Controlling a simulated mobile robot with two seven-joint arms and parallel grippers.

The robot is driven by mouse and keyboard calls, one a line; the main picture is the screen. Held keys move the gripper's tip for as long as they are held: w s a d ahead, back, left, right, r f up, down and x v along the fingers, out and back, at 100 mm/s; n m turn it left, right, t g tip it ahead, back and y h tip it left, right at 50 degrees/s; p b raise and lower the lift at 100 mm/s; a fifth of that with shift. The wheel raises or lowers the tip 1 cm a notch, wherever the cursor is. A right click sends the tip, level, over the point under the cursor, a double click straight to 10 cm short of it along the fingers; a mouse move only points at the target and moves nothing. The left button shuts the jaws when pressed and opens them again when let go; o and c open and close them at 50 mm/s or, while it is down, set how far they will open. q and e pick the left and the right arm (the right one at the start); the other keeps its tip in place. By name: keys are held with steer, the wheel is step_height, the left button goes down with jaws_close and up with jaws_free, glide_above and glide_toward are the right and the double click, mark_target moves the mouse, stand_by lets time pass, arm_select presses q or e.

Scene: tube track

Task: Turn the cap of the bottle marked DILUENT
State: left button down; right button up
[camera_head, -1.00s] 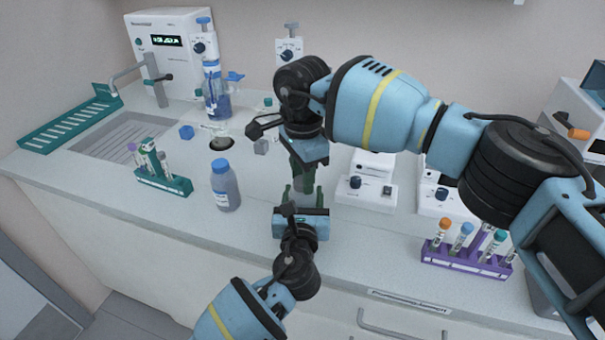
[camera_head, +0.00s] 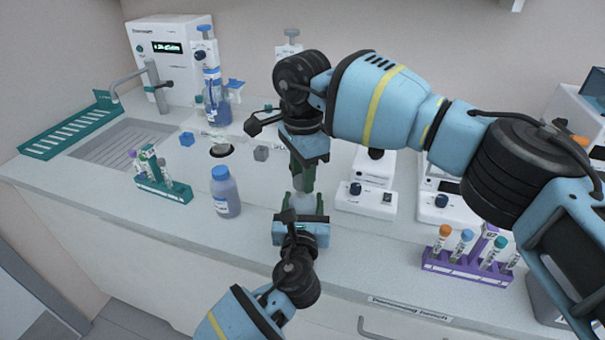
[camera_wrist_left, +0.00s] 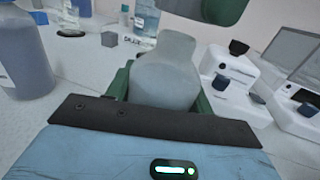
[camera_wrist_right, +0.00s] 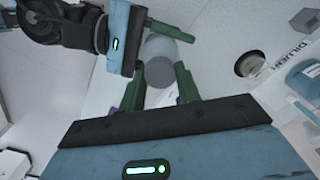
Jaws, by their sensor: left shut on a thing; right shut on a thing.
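A pale grey, translucent bottle (camera_wrist_left: 165,75) stands in the green fingers of my left gripper (camera_wrist_left: 165,90), which is shut on it; its neck points up. No marking shows on it. My right gripper (camera_head: 302,180) is above this bottle. In the right wrist view, a round grey cap (camera_wrist_right: 158,73) sits between the fingertips of my right gripper (camera_wrist_right: 159,78), with the bottle (camera_wrist_right: 167,45) beyond it. Lettering reading DILUEN (camera_wrist_right: 298,55) shows on a white label near a blue-filled bottle (camera_wrist_right: 305,78), also seen in the head view (camera_head: 217,105).
A blue-capped bottle (camera_head: 226,195) stands left of my grippers. A green tube rack (camera_head: 165,187) is further left, a purple rack (camera_head: 465,267) on the right. White devices (camera_head: 368,190) stand behind.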

steer(key=shift+r, duration=2)
arm_select(q)
steer(key=shift+c, duration=2.4)
jaws_free()
steer(key=shift+s, duration=0.1)
steer(key=s, duration=1)
steer(key=shift+s+a+p, duration=0.3)
steer(key=shift+p, duration=0.05)
arm_select(e)
steer(key=shift+s+r, duration=0.1)
steer(key=shift+r, duration=0.85)
arm_select(q)
steer(key=shift+s, duration=0.65)
